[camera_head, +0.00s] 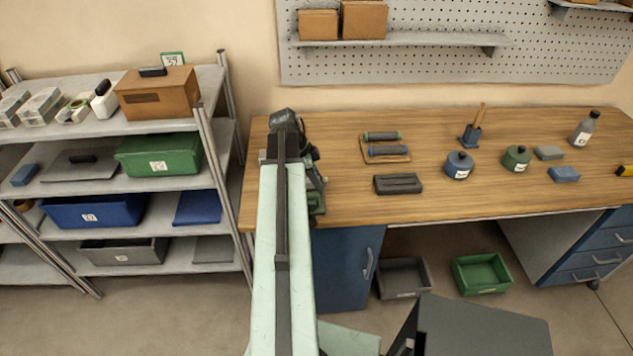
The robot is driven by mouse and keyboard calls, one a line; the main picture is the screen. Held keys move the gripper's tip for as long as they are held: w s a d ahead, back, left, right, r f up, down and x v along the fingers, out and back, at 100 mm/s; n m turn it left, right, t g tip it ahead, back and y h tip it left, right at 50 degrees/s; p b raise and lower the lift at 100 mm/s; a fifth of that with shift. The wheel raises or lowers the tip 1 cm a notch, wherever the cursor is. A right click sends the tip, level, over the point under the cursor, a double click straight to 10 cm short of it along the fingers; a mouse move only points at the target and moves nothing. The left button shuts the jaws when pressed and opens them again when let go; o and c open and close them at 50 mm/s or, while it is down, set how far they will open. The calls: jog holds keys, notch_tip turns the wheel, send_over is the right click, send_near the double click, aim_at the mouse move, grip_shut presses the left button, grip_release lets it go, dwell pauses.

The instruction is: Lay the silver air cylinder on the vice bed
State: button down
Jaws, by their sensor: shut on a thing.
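My gripper (284,124) is over the left part of the workbench, at the far end of my pale green arm. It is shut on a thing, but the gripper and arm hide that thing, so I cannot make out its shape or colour. I see no silver air cylinder elsewhere for certain. A dark and green vice-like fixture (316,201) stands at the bench's front left, just right of my arm. My arm hides part of it, and its bed cannot be made out clearly.
The wooden workbench (450,205) holds a rack (386,159) with a green and a blue roller, a dark block (398,184), a blue pot (459,166) and a green pot (516,159). Shelving with bins stands left. Two trays lie under the bench. The bench's front middle is clear.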

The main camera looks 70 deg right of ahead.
jog(key=shift+d+f, duration=0.15)
jog(key=shift+f, duration=0.15)
jog(key=c, duration=1)
grip_release()
jog(key=shift+r, duration=0.1)
jog(key=shift+w+r, duration=0.1)
jog(key=shift+r, duration=0.1)
jog(key=p+v, duration=0.7)
jog(key=shift+r, duration=0.35)
jog(key=shift+w+f, duration=0.1)
jog(key=shift+f, duration=0.05)
